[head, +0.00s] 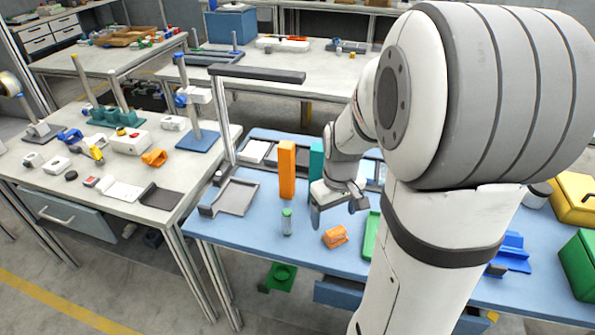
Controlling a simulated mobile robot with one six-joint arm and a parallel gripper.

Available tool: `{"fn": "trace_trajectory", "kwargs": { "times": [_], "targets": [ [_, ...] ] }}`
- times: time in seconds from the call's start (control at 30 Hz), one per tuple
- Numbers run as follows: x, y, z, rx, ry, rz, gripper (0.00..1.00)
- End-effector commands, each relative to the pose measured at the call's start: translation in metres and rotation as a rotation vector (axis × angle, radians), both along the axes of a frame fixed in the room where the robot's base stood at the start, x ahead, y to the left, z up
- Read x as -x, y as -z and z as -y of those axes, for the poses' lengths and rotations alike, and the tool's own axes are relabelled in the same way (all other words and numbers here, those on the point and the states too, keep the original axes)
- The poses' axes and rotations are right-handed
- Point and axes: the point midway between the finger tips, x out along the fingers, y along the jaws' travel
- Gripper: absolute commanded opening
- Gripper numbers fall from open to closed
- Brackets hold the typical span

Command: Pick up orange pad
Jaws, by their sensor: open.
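A small orange block (335,237), which looks like the orange pad, lies on the blue bench top (222,233) near its front edge. My gripper (337,211) is open, with its fingers pointing down behind and above the small orange block in the picture. Nothing shows between the fingers. Whether they touch the bench is too small to tell. A tall orange block (287,170) stands upright on the bench, left of my gripper. My arm hides much of the bench to the right.
A green-topped clear cylinder (287,222) stands left of the small orange block. A green tray (371,236) lies to its right, partly hidden by my arm. A teal block (316,158) stands behind my gripper. A grey tray (236,196) lies at the left.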

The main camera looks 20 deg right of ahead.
Motion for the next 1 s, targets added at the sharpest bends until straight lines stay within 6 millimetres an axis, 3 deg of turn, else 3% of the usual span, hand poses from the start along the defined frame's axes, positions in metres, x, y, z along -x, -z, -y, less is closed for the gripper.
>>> {"fn": "trace_trajectory", "kwargs": {
  "times": [0.1,0.3,0.83,1.0],
  "targets": [
    [-0.009,0.021,0.021,-0.008,-0.020,-0.032,0.80],
    [-0.015,0.040,0.035,-0.014,-0.043,-0.049,0.80],
    [-0.020,0.105,0.026,-0.015,-0.046,-0.053,0.80],
    [-0.020,0.116,0.026,-0.013,-0.046,-0.048,0.80]
  ]
}}
